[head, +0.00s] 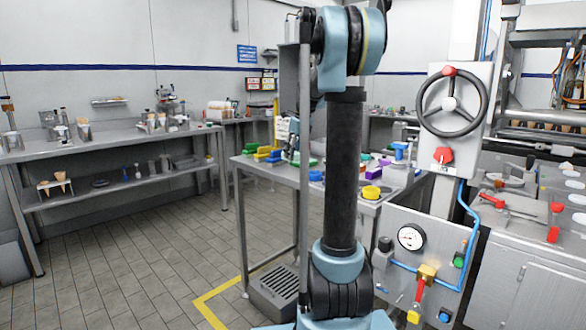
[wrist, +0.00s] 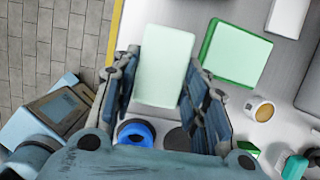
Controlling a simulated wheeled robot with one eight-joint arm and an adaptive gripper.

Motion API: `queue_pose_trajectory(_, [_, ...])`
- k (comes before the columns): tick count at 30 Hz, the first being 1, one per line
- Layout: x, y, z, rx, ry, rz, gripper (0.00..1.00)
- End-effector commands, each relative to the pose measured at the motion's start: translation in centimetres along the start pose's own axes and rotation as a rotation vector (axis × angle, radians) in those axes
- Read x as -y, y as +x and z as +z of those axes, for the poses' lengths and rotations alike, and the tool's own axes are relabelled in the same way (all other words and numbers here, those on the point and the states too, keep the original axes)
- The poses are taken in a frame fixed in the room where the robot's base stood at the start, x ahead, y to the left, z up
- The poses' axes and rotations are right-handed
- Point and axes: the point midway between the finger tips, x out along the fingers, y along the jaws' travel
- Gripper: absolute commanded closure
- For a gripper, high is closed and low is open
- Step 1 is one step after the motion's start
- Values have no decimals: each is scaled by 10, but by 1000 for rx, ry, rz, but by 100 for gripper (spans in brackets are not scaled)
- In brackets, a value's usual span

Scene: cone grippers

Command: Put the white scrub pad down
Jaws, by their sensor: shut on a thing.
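The white scrub pad (wrist: 166,62) is a pale, faintly greenish rectangular block in the wrist view. It sits between the two fingers of my gripper (wrist: 162,78), which is shut on it. The pad's far end sticks out past the fingertips, over the grey metal table (wrist: 207,16). I cannot tell whether its underside touches the table.
A green-edged pale block (wrist: 236,53) lies just right of the pad. A white block (wrist: 288,16) and a tan-topped round cup (wrist: 260,109) are further right. A blue round item (wrist: 136,132) lies below the gripper.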

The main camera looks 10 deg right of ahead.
Motion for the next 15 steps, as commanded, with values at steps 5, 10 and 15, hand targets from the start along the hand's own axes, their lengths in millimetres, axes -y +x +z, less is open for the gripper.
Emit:
queue_pose_trajectory(5, [3,12,-6,0,4,-1,94])
queue_pose_trajectory(10, [4,26,-11,0,5,-2,94])
queue_pose_trajectory(15, [4,47,-18,0,6,-2,94])
